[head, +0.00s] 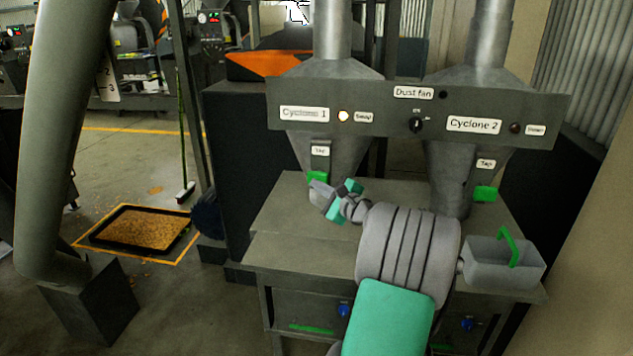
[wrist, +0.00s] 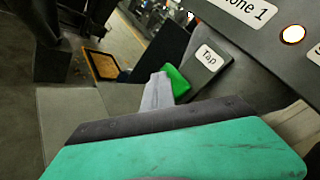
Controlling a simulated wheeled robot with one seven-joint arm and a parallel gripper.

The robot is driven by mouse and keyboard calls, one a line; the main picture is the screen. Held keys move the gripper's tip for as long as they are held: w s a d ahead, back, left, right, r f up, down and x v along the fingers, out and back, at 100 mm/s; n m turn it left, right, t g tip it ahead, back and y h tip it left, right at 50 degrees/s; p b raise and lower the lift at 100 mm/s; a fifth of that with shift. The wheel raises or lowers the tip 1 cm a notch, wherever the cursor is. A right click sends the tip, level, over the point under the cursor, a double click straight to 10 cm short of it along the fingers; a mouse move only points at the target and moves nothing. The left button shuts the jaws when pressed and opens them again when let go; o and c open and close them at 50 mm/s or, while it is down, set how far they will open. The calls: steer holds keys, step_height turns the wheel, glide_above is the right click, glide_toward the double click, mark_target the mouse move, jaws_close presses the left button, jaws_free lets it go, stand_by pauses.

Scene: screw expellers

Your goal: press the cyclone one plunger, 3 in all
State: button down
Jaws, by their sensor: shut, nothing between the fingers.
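The cyclone 1 plunger is a green piece (head: 317,177) at the lower end of the bar labelled "Tap" (head: 320,154) on the left cyclone (head: 345,150). In the wrist view the green plunger (wrist: 176,82) sits beside the "Tap" label. My gripper (head: 321,194) is shut and empty, just below and right of the plunger. In the wrist view its grey fingertip (wrist: 157,92) lies against or very close to the plunger's left side; I cannot tell whether they touch. The cyclone 1 lamp (head: 343,116) glows warm white.
Cyclone 2 (head: 452,165) stands to the right, with its own green plunger (head: 485,194) and a dark red lamp (head: 515,129). A grey bin with a green handle (head: 507,262) is on the bench (head: 275,215) at right. The dust fan knob (head: 416,125) is between the cyclones.

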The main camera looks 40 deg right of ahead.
steer(key=shift+w+d, duration=0.45)
steer(key=shift+d, duration=0.2)
stand_by(0.7)
steer(key=shift+s+a+p, duration=0.45)
steer(key=shift+s+a, duration=0.5)
steer(key=shift+a, duration=0.3)
steer(key=shift+a, duration=0.1)
steer(key=shift+s+a+p, duration=0.2)
steer(key=shift+s+a, duration=0.55)
steer(key=shift+a, duration=0.2)
steer(key=shift+s+a+p, duration=0.15)
steer(key=shift+s+a, duration=0.6)
steer(key=shift+a, duration=0.2)
